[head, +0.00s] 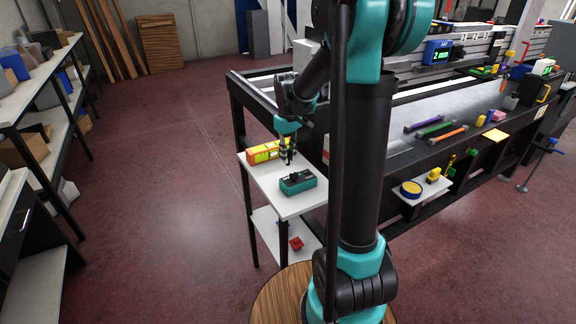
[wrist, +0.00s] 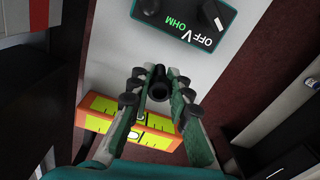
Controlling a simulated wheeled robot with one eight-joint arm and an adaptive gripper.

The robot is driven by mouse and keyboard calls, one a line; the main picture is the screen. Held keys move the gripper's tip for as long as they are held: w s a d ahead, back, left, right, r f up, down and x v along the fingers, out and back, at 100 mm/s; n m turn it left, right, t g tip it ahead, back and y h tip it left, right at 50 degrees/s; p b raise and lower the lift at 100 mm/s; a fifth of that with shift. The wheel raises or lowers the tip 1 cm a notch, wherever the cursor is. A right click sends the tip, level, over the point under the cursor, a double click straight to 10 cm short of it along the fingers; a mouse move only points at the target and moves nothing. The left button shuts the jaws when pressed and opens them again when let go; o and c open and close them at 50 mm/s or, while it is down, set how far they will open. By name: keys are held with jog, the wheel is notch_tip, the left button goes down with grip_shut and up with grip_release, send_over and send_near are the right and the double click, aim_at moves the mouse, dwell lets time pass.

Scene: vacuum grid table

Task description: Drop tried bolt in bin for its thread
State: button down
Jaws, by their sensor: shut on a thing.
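My gripper (wrist: 156,98) is shut on a dark, short cylindrical thing, which looks like the bolt (wrist: 158,88). It points away from the wrist camera, with its round dark end towards me; its thread cannot be made out. In the head view my gripper (head: 288,157) is low over a small white side table (head: 296,208), between an orange bar and a teal meter; the bolt is too small to tell there. I cannot pick out any bin marked for a thread in either view.
The orange bar with yellow panels (head: 263,152) and the teal meter (head: 297,182) lie close by on the side table. A red thing (head: 296,243) is on its lower shelf. The long workbench (head: 415,152) with coloured tools stands right; shelves (head: 45,125) stand left, with open floor between.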

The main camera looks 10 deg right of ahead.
aim_at(288, 165)
jog(key=shift+f, duration=2.2)
jog(key=c, duration=1.4)
grip_release()
jog(key=shift+f, duration=0.1)
